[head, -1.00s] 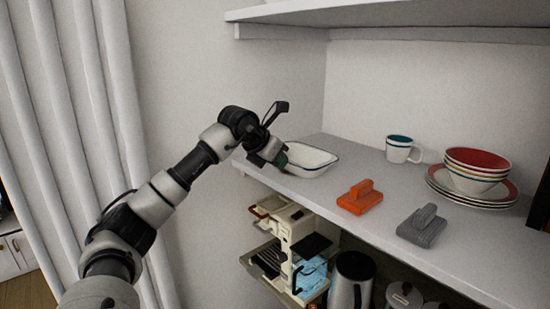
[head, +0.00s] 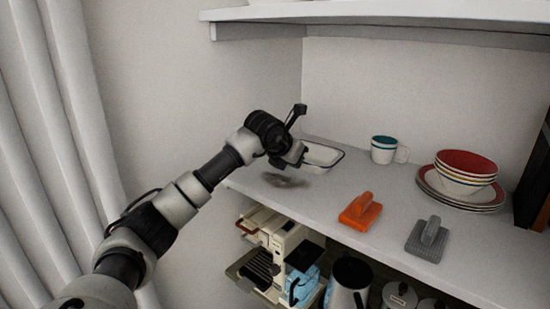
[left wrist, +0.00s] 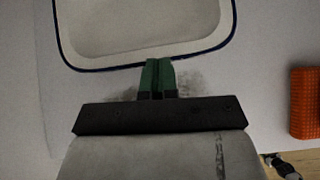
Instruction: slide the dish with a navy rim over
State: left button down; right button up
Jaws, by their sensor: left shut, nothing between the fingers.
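The white dish with a navy rim (head: 325,157) stands on the shelf near the left wall. It fills the top of the left wrist view (left wrist: 140,25), its far end cut off. My left gripper (head: 299,160) is low at the near side of the dish and hides part of it. In the left wrist view its green fingertips (left wrist: 160,66) are shut together with nothing between them. They are at the dish's near rim, touching it or very close. A dark grey smudge (head: 284,181) shows on the shelf in front of the dish. My right gripper is not in view.
An orange block with a handle (head: 360,212) and a grey one (head: 428,240) lie along the shelf's front. A blue-lined mug (head: 384,150) stands right of the dish, stacked bowls (head: 466,172) on plates farther right. A coffee machine (head: 275,240) stands below.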

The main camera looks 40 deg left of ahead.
aim_at(308, 171)
pick_arm(q)
jog(key=shift+w+f, duration=0.2)
jog(key=shift+w, duration=0.3)
jog(key=w, duration=0.2)
jog(key=w+d, duration=0.1)
jog(key=w, duration=0.1)
jog(key=shift+w+d+p, duration=0.1)
jog(key=shift+w+p, duration=0.15)
jog(key=shift+p, duration=0.1)
jog(key=shift+w, duration=0.25)
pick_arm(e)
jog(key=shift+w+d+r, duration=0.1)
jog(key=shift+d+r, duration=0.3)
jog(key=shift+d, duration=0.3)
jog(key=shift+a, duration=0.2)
